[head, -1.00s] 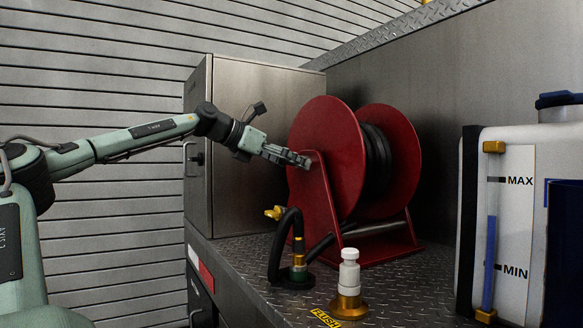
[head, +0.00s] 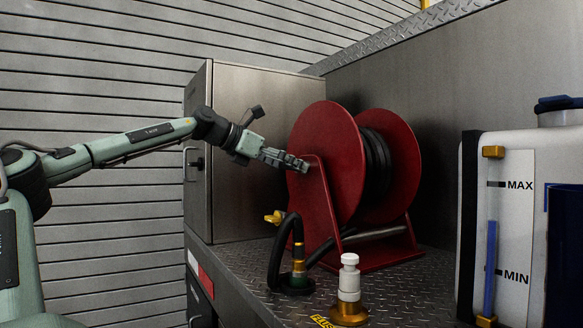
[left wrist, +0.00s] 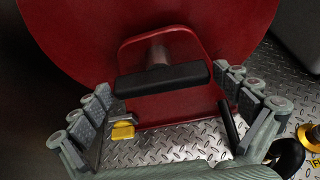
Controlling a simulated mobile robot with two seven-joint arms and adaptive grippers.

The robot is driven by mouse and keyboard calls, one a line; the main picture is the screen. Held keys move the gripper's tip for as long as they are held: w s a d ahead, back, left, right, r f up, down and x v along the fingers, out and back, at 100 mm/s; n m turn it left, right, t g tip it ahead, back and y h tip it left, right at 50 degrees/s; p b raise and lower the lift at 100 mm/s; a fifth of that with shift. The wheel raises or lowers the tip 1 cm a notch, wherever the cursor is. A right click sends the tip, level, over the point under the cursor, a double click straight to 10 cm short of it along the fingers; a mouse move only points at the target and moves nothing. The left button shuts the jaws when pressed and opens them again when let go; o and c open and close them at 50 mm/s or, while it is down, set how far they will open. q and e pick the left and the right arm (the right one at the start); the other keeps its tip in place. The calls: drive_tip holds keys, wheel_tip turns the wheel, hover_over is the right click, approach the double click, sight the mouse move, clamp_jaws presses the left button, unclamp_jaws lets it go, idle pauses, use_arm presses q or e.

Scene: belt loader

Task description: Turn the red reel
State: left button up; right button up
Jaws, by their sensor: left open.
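The red reel (head: 322,165) stands on a diamond-plate deck, with black hose wound between its two red discs. Its red disc and frame fill the upper part of the left wrist view (left wrist: 100,45). A black crank handle (left wrist: 163,79) on a metal shaft sticks out in front of the frame in that view. My left gripper (head: 300,163) is at the near face of the reel. In the left wrist view its open fingers (left wrist: 168,112) are spread to either side of the handle, with gaps between. The handle is hidden behind the gripper in the head view. My right gripper is not in view.
A metal cabinet (head: 250,130) stands behind and left of the reel. A hose fitting with a yellow valve (head: 297,265) and a white-capped brass fitting (head: 349,285) stand on the deck (head: 400,290) in front. A tank with a level gauge (head: 510,220) is at right.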

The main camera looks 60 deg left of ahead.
use_arm(q)
drive_tip(key=v, duration=1.1)
drive_tip(key=shift+s, duration=0.25)
drive_tip(key=shift+r, duration=0.15)
